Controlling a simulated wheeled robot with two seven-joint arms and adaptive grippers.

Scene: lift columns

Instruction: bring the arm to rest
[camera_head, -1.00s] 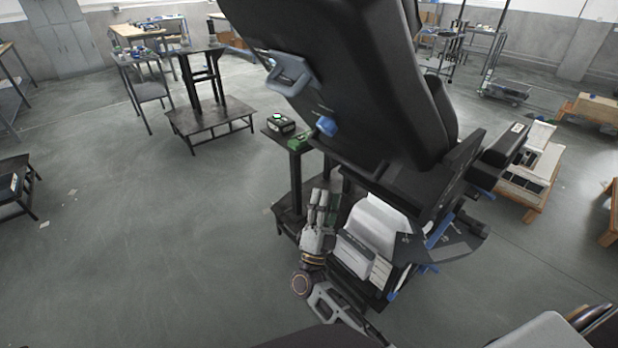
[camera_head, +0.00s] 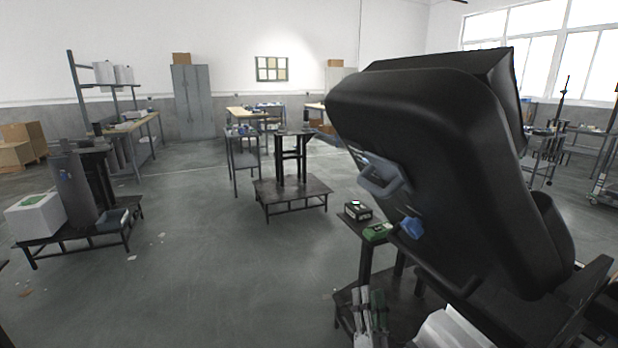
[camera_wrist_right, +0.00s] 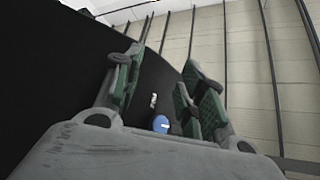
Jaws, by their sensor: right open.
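My right gripper (camera_head: 369,297) shows at the bottom of the head view, fingers pointing up, low beside the small dark stand. In the right wrist view my right gripper (camera_wrist_right: 160,85) has its green-padded fingers spread apart with nothing between them. A large black padded body (camera_head: 430,150) rises to the right of it in the head view. It carries a grey handle (camera_head: 380,183) and a blue knob (camera_head: 411,227). Dark surface and a small blue part (camera_wrist_right: 160,124) show beyond the fingers in the wrist view. My left gripper is not in view.
A small black box (camera_head: 358,211) and a green item (camera_head: 377,232) lie on the small stand near the black body. A dark column on a low platform (camera_head: 292,192) stands further back. A white box (camera_head: 35,216) is at left.

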